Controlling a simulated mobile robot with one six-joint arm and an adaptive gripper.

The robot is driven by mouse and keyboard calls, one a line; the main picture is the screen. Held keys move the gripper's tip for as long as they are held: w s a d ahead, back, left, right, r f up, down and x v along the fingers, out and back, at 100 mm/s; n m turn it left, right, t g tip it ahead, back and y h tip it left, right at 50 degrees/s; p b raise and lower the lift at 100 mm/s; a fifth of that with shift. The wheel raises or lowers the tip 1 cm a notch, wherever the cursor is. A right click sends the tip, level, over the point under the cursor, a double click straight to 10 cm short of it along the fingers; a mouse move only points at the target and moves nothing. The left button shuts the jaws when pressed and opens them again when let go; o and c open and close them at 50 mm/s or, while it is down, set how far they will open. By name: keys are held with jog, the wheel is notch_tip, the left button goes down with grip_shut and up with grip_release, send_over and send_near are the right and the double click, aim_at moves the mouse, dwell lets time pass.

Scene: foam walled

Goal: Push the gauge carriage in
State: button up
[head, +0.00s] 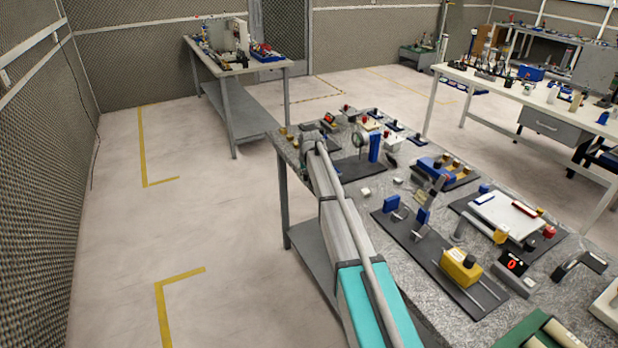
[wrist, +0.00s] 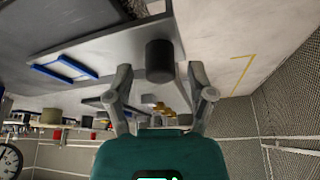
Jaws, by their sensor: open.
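A round dial gauge (head: 360,141) stands beside a blue upright block (head: 375,148) on a dark plate at the table's far left part. Part of a white dial (wrist: 9,160) shows at the lower left edge of the wrist view. I cannot tell for sure which part is the gauge carriage. My gripper (head: 312,138) is at the table's left edge, left of the gauge and apart from it. In the wrist view my gripper (wrist: 159,75) has its two fingers spread. A black cylinder (wrist: 160,60) appears between the fingertips; I cannot tell its distance.
A yellow block (head: 461,267) sits on rails over a dark plate nearer me. A white board (head: 505,216) and several fixtures crowd the granite table (head: 355,192). Open floor (head: 215,225) lies left. A side table (head: 240,68) stands behind.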

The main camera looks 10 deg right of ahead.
jog(key=shift+f, duration=0.15)
grip_shut()
dwell(0.4)
